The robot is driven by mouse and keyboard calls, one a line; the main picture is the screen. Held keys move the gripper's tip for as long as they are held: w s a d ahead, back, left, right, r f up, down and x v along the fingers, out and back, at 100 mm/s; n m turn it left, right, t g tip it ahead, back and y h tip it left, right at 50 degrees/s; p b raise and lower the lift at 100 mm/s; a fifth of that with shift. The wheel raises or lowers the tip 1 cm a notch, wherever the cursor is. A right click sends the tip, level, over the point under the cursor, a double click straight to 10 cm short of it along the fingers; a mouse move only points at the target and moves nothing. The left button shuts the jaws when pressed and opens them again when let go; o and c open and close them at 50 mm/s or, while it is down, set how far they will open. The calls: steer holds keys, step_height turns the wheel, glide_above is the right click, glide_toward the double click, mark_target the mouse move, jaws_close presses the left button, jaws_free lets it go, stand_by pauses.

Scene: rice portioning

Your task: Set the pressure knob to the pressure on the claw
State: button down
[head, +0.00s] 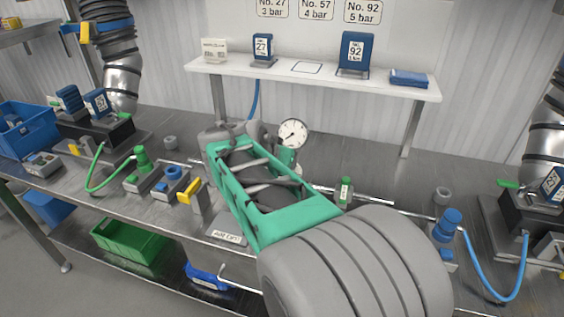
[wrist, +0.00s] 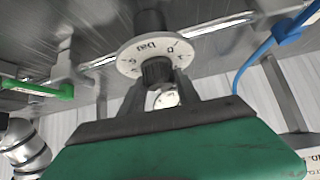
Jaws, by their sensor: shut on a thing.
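In the wrist view the black pressure knob (wrist: 157,72) sits in front of a round white dial plate (wrist: 128,62) with numbers and "bar" on it. My gripper (wrist: 160,84) is shut on the knob, one dark finger on each side. I cannot read which number the knob is set to. In the head view my arm hides the knob and fingertips. A white pressure gauge (head: 293,133) stands just right of my arm. A blue claw (head: 97,103) with a number label stands on the left of the bench, and another (head: 553,183) at the far right; their labels are too small to read surely.
A shelf (head: 300,81) behind holds blue claws marked 27 (head: 262,48) and 92 (head: 355,53), with an empty outlined spot between. Wall signs (head: 316,9) read No. 27 3 bar, No. 57 4 bar, No. 92 5 bar. Green (head: 95,178) and blue (head: 510,297) hoses flank my arm.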

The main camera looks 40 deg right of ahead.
steer(key=shift+m+g, duration=0.4)
stand_by(0.3)
steer(key=c, duration=0.9)
jaws_free()
steer(key=v, duration=0.7)
steer(key=shift+a+r+p, duration=0.25)
steer(key=shift+a+p, duration=0.1)
